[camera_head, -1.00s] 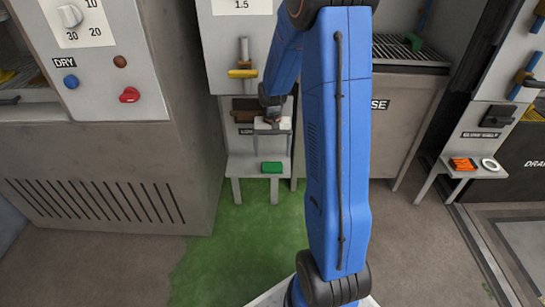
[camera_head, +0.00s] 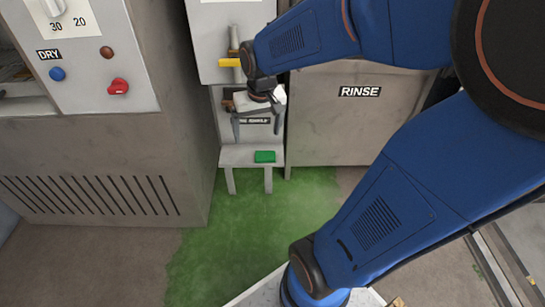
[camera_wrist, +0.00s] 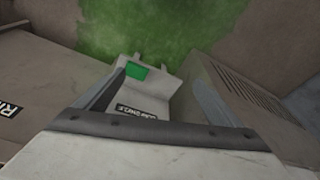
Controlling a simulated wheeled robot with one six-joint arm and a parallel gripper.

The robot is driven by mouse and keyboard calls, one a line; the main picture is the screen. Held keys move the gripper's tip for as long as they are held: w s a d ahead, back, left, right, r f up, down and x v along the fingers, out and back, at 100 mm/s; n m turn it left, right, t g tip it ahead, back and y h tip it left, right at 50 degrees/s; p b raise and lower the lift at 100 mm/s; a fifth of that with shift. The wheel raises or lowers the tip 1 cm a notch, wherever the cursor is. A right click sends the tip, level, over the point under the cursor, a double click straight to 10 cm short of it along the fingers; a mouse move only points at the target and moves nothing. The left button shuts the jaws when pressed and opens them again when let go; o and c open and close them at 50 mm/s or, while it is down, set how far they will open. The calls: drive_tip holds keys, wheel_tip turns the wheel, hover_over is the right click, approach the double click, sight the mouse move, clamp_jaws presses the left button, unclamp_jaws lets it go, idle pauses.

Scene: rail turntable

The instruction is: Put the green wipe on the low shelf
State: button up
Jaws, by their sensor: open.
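A green wipe (camera_head: 265,156) lies flat near the right front of a small grey shelf (camera_head: 237,155) that stands on legs. My gripper (camera_head: 257,130) is open, pointing down, with its fingers spread above this shelf; nothing is held. In the wrist view the wipe (camera_wrist: 135,72) is just inside the left fingertip, apart from it as far as I can tell. The shelf (camera_wrist: 150,92) shows between the fingers. Its dark label (camera_head: 256,121) on the panel behind is partly covered by my gripper, so I cannot read it in full.
A panel with a yellow handle (camera_head: 229,62) hangs above the shelf. A grey cabinet marked RINSE (camera_head: 360,91) stands to the right, and a vented cabinet marked DRY (camera_head: 48,54) to the left. Green-stained floor (camera_head: 250,215) lies open in front.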

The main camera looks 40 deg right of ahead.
drive_tip(key=s+a+r+n+t, duration=0.1)
drive_tip(key=s+a+r, duration=0.1)
drive_tip(key=s, duration=0.6)
drive_tip(key=s+a+r+n+t, duration=0.1)
drive_tip(key=s+a+r+n, duration=0.1)
drive_tip(key=s, duration=0.5)
drive_tip(key=shift+s+a+r, duration=0.35)
drive_tip(key=shift+a, duration=0.4)
